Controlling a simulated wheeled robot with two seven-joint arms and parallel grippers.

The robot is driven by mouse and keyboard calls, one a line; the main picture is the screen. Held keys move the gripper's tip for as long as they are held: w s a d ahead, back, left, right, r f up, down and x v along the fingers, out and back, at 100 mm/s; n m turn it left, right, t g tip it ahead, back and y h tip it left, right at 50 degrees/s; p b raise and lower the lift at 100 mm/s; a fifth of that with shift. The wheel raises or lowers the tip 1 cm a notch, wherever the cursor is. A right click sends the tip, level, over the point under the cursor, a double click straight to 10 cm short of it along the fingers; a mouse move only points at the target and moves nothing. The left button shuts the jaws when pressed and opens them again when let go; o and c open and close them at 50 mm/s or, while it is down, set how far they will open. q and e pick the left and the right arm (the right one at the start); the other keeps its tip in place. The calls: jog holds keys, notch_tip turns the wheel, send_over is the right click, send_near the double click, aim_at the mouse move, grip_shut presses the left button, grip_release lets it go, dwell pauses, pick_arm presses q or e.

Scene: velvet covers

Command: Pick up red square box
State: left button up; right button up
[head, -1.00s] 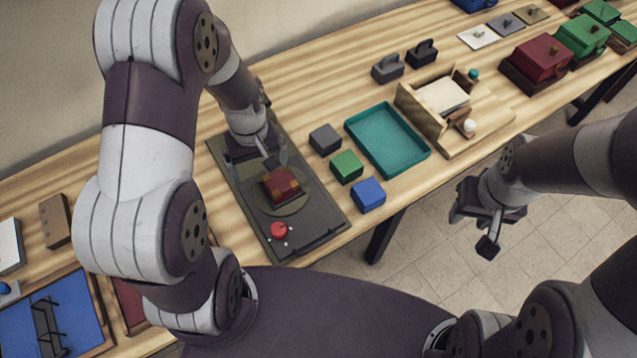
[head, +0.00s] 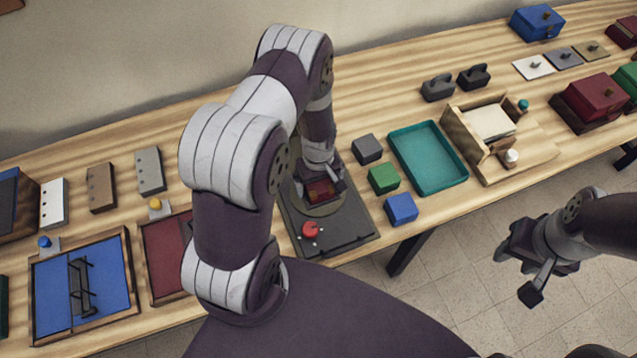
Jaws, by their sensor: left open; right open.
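The red square box (head: 319,191), with tan corners, sits on the round plate of the dark base (head: 345,234). My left gripper (head: 320,188) is directly over the box, pointing down, and is open. Its fingers seem to be at the box's sides; contact cannot be told, as the gripper and wrist hide part of the box. My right gripper (head: 532,280) is open and empty, off the table's front edge above the floor.
Grey (head: 367,148), green (head: 384,178) and blue (head: 401,208) blocks stand close to the right of the dark base. A teal tray (head: 462,178) lies beyond them. A red knob (head: 310,230) is on the base's front part.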

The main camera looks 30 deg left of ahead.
pick_arm(q)
jog(key=shift+f, duration=0.4)
jog(key=c, duration=1.1)
jog(key=shift+r, duration=0.2)
